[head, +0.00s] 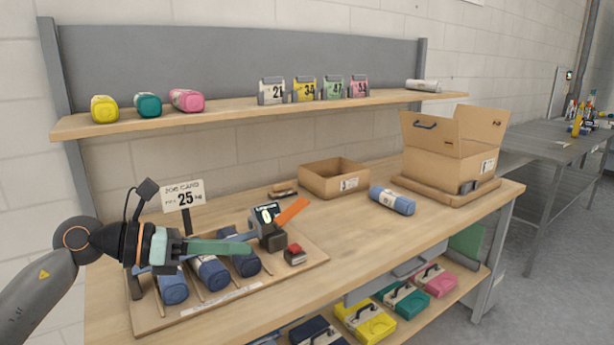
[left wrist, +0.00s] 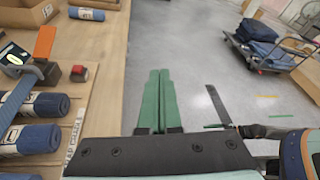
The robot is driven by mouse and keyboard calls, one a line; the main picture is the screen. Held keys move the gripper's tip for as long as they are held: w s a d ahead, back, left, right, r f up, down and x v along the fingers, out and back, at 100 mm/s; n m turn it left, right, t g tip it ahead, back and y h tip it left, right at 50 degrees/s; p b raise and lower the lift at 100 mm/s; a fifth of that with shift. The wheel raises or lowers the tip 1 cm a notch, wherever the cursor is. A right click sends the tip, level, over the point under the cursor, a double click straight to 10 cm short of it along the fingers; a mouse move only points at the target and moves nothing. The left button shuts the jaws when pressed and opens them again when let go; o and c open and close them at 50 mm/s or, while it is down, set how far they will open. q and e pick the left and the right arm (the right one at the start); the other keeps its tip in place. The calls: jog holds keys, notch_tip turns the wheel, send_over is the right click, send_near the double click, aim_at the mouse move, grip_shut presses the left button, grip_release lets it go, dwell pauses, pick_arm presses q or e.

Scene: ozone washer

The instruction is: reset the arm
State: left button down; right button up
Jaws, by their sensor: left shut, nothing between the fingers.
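My left gripper (head: 222,246) comes in from the left in the head view, above the wooden board on the workbench. Its green fingers are together with nothing between them. In the left wrist view the fingers (left wrist: 160,100) point out over the grey floor beyond the bench's edge. Below the gripper in the head view, several blue rolls (head: 211,273) lie side by side on the board (head: 318,258). A device with an orange handle (head: 291,212) stands just past the fingertips.
A sign reading 25 (head: 184,196) stands behind the board. An open low box (head: 334,180), a single blue roll (head: 392,200) and a large open carton (head: 448,150) sit to the right. A shelf (head: 240,106) runs above. A cart (left wrist: 268,50) stands on the floor.

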pick_arm(q)
jog(key=s+d+f+n+t+h+p, duration=0.1)
jog(key=s+d+f+n+t+h, duration=0.25)
jog(key=n, duration=0.55)
jog(key=s+a+f+n+t+y+p, duration=0.1)
jog(key=a+f+n+t+y, duration=0.3)
jog(key=f+n, duration=0.6)
jog(key=s+a+f+n+t+y, duration=0.1)
jog(key=f+n+t+y, duration=0.5)
jog(key=n, duration=0.7)
jog(key=s+a+f+n+g+y, duration=0.1)
jog(key=s+f+n+g, duration=0.4)
jog(key=s+f, duration=0.5)
jog(key=s+a+f+n+g+y+p, duration=0.1)
jog(key=s+f+n+g+y, duration=0.3)
jog(key=s+f, duration=0.5)
notch_tip(320, 180, down, 4)
jog(key=a+n+g, duration=0.1)
jog(key=n, duration=0.1)
jog(key=shift+s+a+r+n, duration=0.2)
jog(key=shift+s+r+n, duration=0.05)
jog(key=shift+s+n, duration=0.15)
pick_arm(e)
notch_tip(320, 180, up, 4)
jog(key=shift+w+f, duration=0.1)
